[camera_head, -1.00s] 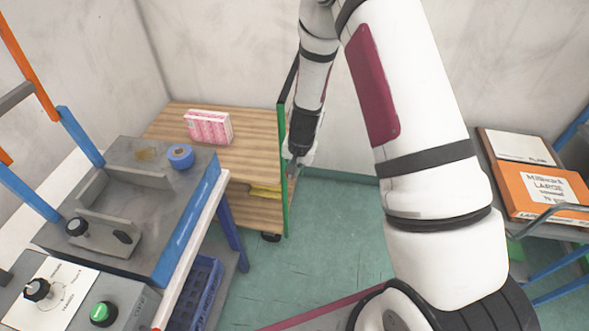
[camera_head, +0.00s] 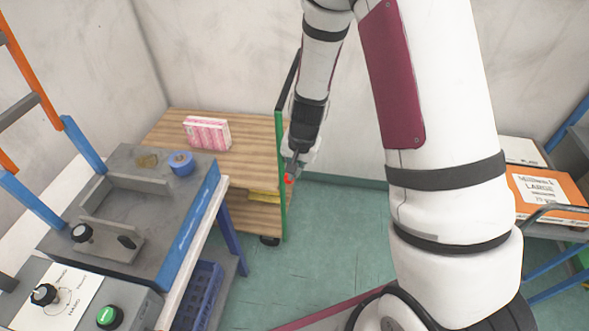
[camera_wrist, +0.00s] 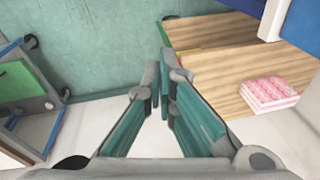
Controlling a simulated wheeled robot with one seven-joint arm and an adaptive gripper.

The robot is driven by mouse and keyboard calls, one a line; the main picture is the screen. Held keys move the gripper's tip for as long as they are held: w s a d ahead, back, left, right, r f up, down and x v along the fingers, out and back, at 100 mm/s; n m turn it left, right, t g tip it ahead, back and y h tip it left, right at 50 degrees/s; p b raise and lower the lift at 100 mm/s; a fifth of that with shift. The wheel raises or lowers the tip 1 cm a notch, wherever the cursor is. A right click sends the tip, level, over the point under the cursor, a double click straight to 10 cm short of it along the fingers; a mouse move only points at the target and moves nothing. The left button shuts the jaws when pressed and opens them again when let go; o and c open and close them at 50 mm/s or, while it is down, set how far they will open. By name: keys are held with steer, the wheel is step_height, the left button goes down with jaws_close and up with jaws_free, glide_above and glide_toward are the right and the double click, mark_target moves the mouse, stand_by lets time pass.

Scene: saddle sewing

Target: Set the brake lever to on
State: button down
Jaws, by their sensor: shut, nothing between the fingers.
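My gripper (camera_head: 291,170) is shut and empty, pointing down beside the green edge panel (camera_head: 282,165) of the wooden cart (camera_head: 255,218). A small red piece (camera_head: 288,180) shows right at the fingertips, by the panel; it may be the brake lever's end, but I cannot tell its shape or setting. I cannot tell whether the fingers touch it. In the wrist view the fingers (camera_wrist: 170,78) come together in front of the cart's wooden boards (camera_wrist: 215,68). No lever is clearly seen there; the fingers may hide it.
A pink-and-white box (camera_head: 207,132) lies on the cart top. At left stands a bench with a grey block (camera_head: 125,205), blue tape roll (camera_head: 181,163) and control panel (camera_head: 60,300). A shelf with an orange box (camera_head: 545,195) stands right. Floor right of the cart is clear.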

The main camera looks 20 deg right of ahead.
step_height(320, 180, up, 2)
steer(key=s, duration=0.2)
step_height(320, 180, up, 4)
steer(key=n+g+h+b, duration=0.1)
steer(key=g+h+b, duration=0.2)
steer(key=b, duration=1.3)
glide_above(286, 176)
steer(key=w+a, duration=0.1)
steer(key=a, duration=0.2)
steer(key=x, duration=1.4)
steer(key=shift+a+f, duration=0.1)
steer(key=shift+a, duration=0.2)
